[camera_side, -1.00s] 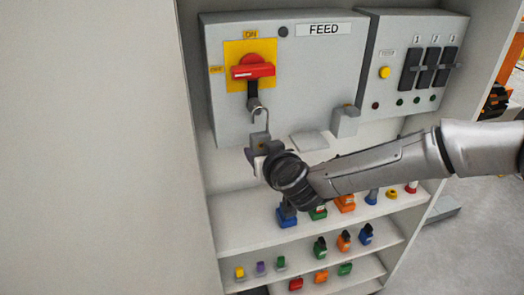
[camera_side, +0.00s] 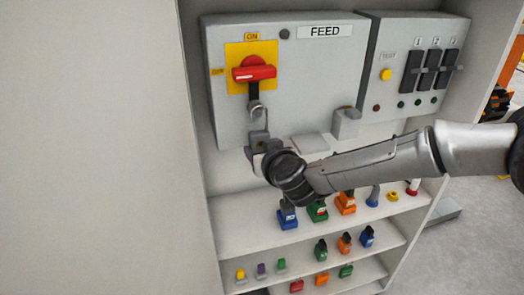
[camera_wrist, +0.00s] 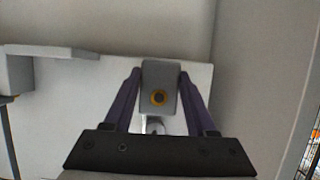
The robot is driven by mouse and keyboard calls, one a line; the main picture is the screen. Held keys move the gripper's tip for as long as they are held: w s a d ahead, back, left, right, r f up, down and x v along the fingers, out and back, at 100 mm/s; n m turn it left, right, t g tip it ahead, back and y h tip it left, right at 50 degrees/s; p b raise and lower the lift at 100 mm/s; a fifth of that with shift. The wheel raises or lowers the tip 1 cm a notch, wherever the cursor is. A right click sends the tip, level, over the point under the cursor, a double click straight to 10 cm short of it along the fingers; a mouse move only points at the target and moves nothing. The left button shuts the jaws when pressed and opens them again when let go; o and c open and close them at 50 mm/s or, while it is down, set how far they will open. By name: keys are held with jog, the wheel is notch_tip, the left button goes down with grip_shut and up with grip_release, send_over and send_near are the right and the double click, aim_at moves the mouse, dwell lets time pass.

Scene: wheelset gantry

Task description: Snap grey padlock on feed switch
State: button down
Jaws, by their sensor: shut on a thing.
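The feed switch has a red handle (camera_side: 254,71) on a yellow plate (camera_side: 236,52), in the side view on the grey FEED box. The handle lies level, and a dark tab (camera_side: 253,90) hangs below it. The grey padlock (camera_side: 259,136) is directly under the tab, its shackle up by the tab's lower end. I cannot tell whether the shackle passes through the tab or is closed. My gripper (camera_side: 257,150) is shut on the padlock body. In the wrist view the padlock (camera_wrist: 158,82) sits between the purple fingers, its brass-ringed keyhole facing the camera.
A grey box with black switches (camera_side: 412,68) stands right of the FEED box. A grey bracket (camera_side: 346,122) sticks out at the FEED box's lower right. Shelves (camera_side: 240,229) below hold several coloured padlocks and tags. A cabinet wall (camera_side: 95,150) closes off the left.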

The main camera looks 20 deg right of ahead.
jog(key=shift+w, duration=1.15)
jog(key=shift+c, duration=0.6)
grip_release()
jog(key=v, duration=1.4)
jog(key=shift+w, duration=0.1)
